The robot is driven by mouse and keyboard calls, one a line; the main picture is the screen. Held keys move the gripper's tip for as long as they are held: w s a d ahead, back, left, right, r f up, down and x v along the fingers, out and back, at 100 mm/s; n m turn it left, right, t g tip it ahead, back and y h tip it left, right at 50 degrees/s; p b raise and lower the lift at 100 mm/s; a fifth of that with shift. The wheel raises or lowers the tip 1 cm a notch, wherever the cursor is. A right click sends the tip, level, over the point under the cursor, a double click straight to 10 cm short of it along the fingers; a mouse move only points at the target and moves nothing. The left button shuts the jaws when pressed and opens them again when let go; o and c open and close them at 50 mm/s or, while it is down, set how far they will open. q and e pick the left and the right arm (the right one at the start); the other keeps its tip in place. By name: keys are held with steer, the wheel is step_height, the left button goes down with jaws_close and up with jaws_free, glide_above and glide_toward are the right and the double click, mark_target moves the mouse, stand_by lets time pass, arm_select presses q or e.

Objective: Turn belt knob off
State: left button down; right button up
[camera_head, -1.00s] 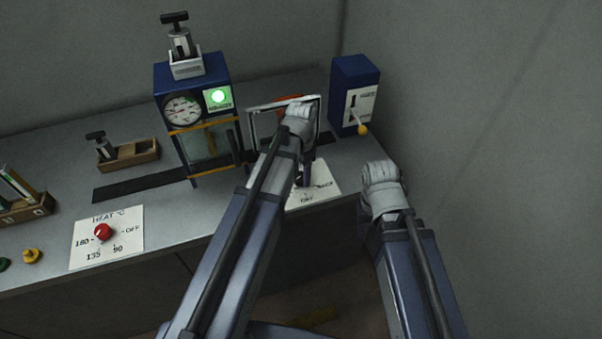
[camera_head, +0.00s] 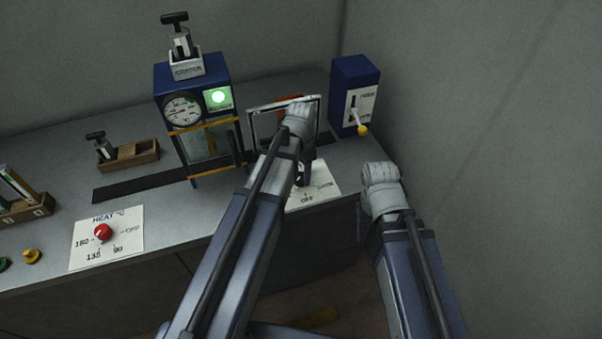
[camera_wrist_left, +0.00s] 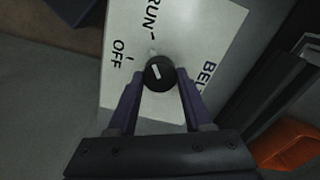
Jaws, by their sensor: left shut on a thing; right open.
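The belt knob (camera_wrist_left: 160,73) is a round black knob with a white pointer mark, seen in the left wrist view. The mark lies left of the knob's middle, slanted. It sits on a white plate (camera_wrist_left: 187,24) lettered RUN, OFF and BEL, the last word partly cut off. My left gripper (camera_wrist_left: 161,80) is shut on the knob, one purple finger on each side. In the head view the same plate (camera_head: 320,189) shows at the bench's front right, with the knob hidden by my left arm. My right gripper (camera_head: 381,190) is right of the bench, open; its fingers are hard to make out.
A white heat plate with a red knob (camera_head: 103,232) lies to the left. A blue machine (camera_head: 162,78) with a gauge and green light stands behind. The wall (camera_head: 480,120) is close on the right.

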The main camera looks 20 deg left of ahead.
mark_target(301, 176)
arm_select(q)
steer(key=n, duration=0.5)
steer(key=shift+n, duration=2.5)
steer(key=shift+c, duration=1.5)
jaws_free()
steer(key=shift+r, duration=0.15)
step_height(301, 176, up, 8)
steer(key=p, duration=0.8)
steer(key=shift+f, duration=0.2)
